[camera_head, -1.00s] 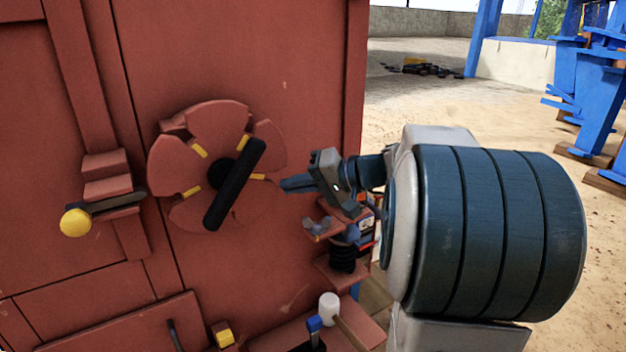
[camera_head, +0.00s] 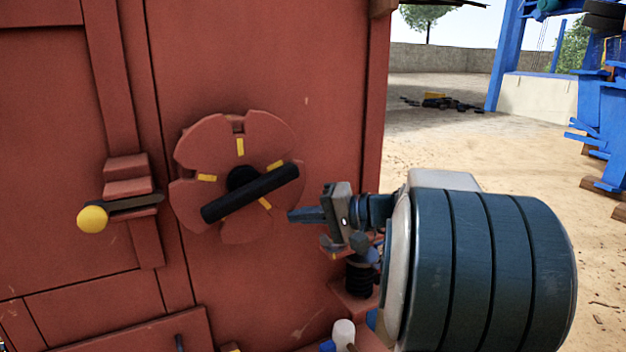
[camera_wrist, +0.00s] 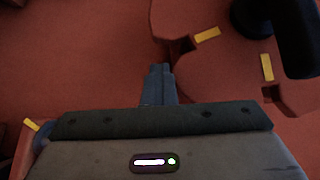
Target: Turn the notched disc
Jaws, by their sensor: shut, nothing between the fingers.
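The notched disc (camera_head: 215,150) is a red, lobed wheel on the red machine wall, with notches in its rim and yellow marks. A black bar handle (camera_head: 250,193) crosses its hub, tilted up to the right. My gripper (camera_head: 292,215) is shut and empty, pointing left at the disc's lower right edge, below the bar's right end. In the wrist view, the shut fingertips (camera_wrist: 160,68) are just below a rim notch, apart from the bar (camera_wrist: 296,40). Whether they touch the disc is unclear. My wrist hides part of the wall's right side.
A lever with a yellow knob (camera_head: 92,218) sticks out left of the disc. A black coil spring (camera_head: 361,278) and a white cylindrical thing (camera_head: 343,332) are below my gripper. Open sandy ground (camera_head: 470,145) lies to the right, with blue machinery (camera_head: 598,130) beyond.

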